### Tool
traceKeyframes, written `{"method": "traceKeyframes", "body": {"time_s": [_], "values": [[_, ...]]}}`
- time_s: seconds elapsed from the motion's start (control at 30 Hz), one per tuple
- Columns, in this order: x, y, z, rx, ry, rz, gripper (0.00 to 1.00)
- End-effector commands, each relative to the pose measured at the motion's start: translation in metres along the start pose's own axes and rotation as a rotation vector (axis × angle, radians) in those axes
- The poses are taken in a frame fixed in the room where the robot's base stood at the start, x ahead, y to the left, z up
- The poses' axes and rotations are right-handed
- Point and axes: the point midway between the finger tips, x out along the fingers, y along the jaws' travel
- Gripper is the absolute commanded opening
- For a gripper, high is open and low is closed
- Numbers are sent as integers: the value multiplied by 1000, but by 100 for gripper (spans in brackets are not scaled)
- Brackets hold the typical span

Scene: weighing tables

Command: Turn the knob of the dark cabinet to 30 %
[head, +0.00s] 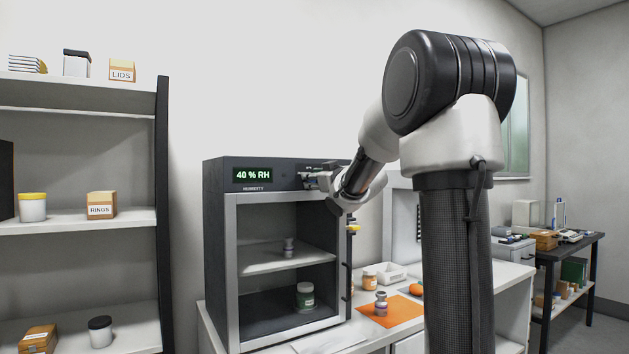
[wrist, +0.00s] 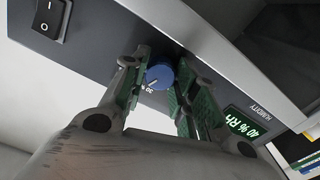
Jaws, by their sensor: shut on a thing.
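The dark cabinet (head: 215,260) stands on the white bench, with a glass front in a pale frame. Its green display (head: 252,175) reads 40 % RH above the word HUMIDITY; the display also shows in the wrist view (wrist: 247,122). The blue knob (wrist: 160,76) sits on the cabinet's dark top panel, with a pale pointer line and a "30" mark near it. My gripper (wrist: 158,80) is shut on the knob, one finger on each side. In the head view my gripper (head: 312,180) hides the knob.
A black rocker switch (wrist: 52,17) is on the same panel. An orange mat (head: 402,312) lies on the bench to the right. A shelf unit (head: 162,200) stands at left.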

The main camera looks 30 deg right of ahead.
Motion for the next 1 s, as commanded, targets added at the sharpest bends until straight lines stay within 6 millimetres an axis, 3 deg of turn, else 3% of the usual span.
{"method": "traceKeyframes", "body": {"time_s": [0.07, 0.1, 0.2, 0.5, 0.63, 1.0], "values": [[0, 0, -1, 0, 1, 0, 5], [0, 0, -1, 1, 1, 0, 34], [0, 0, 0, 1, 1, 0, 51], [-1, 0, 0, 2, 1, 0, 51], [-11, 1, -1, 2, 1, 1, 51], [-89, 1, -1, 1, 2, 4, 51]]}}
